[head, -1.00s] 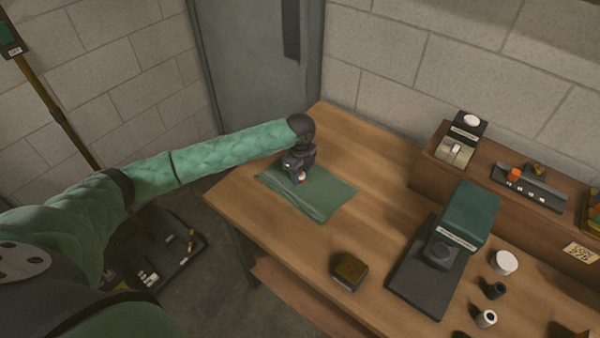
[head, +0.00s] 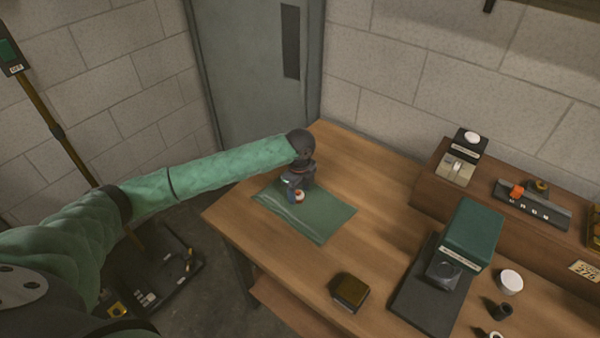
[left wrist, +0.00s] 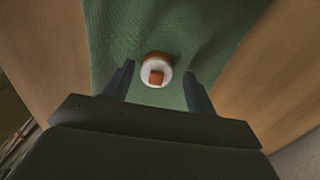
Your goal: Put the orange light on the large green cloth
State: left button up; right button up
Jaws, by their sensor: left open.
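The large green cloth (head: 318,220) lies flat on the left part of the wooden table. The orange light (left wrist: 156,72), a small round piece with a white rim and an orange middle, rests on the cloth in the left wrist view. In the head view the light (head: 299,197) shows small beside my gripper. My left gripper (left wrist: 157,88) is open, with one finger on each side of the light and gaps between. In the head view my left gripper (head: 294,192) is low over the cloth's far part. My right gripper is not in view.
A dark box (head: 349,291) stands near the table's front edge. A green-topped device (head: 468,235), a white round piece (head: 510,282) and small dark parts are to the right. A raised shelf (head: 430,175) carries a strip with an orange piece (head: 517,190). Table between cloth and device is clear.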

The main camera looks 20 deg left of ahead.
aim_at(300, 192)
pick_arm(q)
notch_tip(300, 192, up, 11)
jog(key=b, duration=0.3)
jog(key=shift+r, duration=0.15)
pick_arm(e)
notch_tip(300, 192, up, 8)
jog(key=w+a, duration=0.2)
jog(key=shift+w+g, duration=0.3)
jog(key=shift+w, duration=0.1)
pick_arm(q)
jog(key=shift+w+d, duration=0.1)
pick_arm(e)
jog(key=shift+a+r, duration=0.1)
